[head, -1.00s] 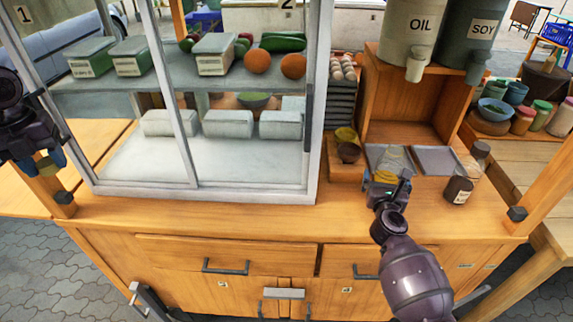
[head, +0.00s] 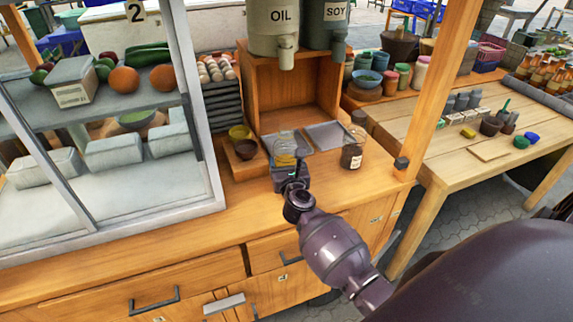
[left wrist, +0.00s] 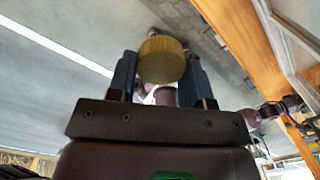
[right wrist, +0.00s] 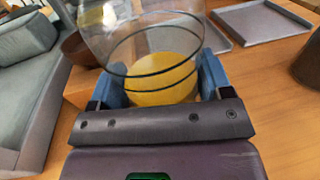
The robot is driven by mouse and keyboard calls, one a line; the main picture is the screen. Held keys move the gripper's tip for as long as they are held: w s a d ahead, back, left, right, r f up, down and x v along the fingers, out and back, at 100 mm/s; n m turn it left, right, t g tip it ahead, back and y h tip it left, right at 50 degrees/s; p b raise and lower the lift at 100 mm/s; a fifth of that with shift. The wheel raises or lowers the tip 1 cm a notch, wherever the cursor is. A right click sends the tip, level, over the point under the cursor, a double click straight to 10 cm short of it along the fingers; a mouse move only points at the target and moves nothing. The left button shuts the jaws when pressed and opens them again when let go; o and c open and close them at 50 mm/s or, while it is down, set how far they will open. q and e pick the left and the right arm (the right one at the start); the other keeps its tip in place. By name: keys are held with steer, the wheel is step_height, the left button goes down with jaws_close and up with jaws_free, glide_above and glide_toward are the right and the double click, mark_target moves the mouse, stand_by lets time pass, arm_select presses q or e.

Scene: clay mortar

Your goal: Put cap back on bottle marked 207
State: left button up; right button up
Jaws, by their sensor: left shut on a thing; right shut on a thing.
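A clear glass jar (head: 285,147) with yellow contents stands above the counter's front edge, by the left metal tray. My right gripper (head: 290,180) is shut on it from the front. In the right wrist view the jar (right wrist: 150,40) sits between the blue fingers (right wrist: 155,88), with dark rings around its glass. My left gripper (left wrist: 158,75) shows only in the left wrist view, shut on a round yellow cap (left wrist: 162,60), away from the jar. A dark labelled bottle (head: 352,158) stands to the right of the held jar. I cannot read a 207 on either one.
Two metal trays (head: 326,134) lie behind the jar. Yellow and brown bowls (head: 245,148) sit on a wooden stand at the left. A glass cabinet (head: 212,185) fills the left side. A wooden post (head: 440,85) rises at the right. Bare counter (head: 335,187) lies right of my right gripper.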

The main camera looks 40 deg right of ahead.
arm_select(q)
step_height(320, 180, up, 3)
steer(key=shift+s+r+p, duration=0.15)
steer(key=shift+r+p, duration=0.05)
steer(key=shift+p, duration=0.55)
arm_select(e)
step_height(320, 180, up, 4)
steer(key=shift+f, duration=0.2)
arm_select(q)
steer(key=shift+f+b, duration=0.3)
steer(key=shift+f, duration=0.25)
arm_select(e)
glide_toward(286, 153)
steer(key=s+a+f, duration=0.1)
steer(key=s+f, duration=0.2)
steer(key=s, duration=0.2)
steer(key=shift+a+f, duration=0.25)
steer(key=shift+f, duration=0.05)
steer(key=o, duration=0.5)
steer(key=c, duration=0.7)
steer(key=shift+w, duration=0.1)
